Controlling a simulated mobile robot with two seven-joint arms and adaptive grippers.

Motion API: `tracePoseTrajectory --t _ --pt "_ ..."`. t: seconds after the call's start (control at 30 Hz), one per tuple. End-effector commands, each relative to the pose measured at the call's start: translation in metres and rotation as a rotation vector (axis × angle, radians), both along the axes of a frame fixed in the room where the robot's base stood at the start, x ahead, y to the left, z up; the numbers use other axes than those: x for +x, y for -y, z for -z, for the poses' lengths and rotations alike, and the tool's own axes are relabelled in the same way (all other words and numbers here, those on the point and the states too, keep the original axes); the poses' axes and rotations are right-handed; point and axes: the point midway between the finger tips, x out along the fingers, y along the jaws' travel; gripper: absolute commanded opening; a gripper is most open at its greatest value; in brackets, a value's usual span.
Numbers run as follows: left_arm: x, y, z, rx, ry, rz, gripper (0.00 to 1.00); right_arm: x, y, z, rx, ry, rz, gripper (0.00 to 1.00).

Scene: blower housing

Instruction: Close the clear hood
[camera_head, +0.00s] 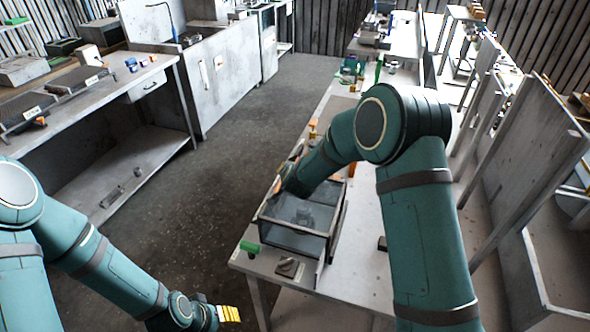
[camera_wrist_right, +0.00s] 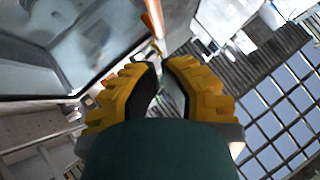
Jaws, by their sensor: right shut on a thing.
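The clear hood (camera_head: 291,238) is a see-through box with thin dark edges on the near end of the long workbench. A grey part shows dimly inside it. Its clear panel fills the upper left of the right wrist view (camera_wrist_right: 70,45). My right gripper (camera_wrist_right: 161,74) has its yellow fingers close together at the hood's edge, shut on a thin part of it. The exact grip spot is hard to see. In the head view my right arm covers that hand and the hood's far end. My left gripper (camera_head: 230,314) is low, away from the bench, its finger gap unclear.
Upright grey panels (camera_head: 515,180) stand along the right. Open floor (camera_head: 210,220) lies between this bench and the left table (camera_head: 100,92).

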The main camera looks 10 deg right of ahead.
Motion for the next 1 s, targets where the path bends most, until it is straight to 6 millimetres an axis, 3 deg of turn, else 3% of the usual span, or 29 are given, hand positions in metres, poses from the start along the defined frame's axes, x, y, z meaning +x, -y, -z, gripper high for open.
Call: tracePoseTrajectory --t 0.37,1.0 --pt "0.000 0.001 0.012 0.002 0.000 0.001 0.47 0.009 -0.014 0.027 0.001 0.001 0.002 0.00" --pt "0.000 0.001 0.013 0.002 0.000 0.001 0.47 0.010 -0.016 0.029 0.002 0.002 0.002 0.00"
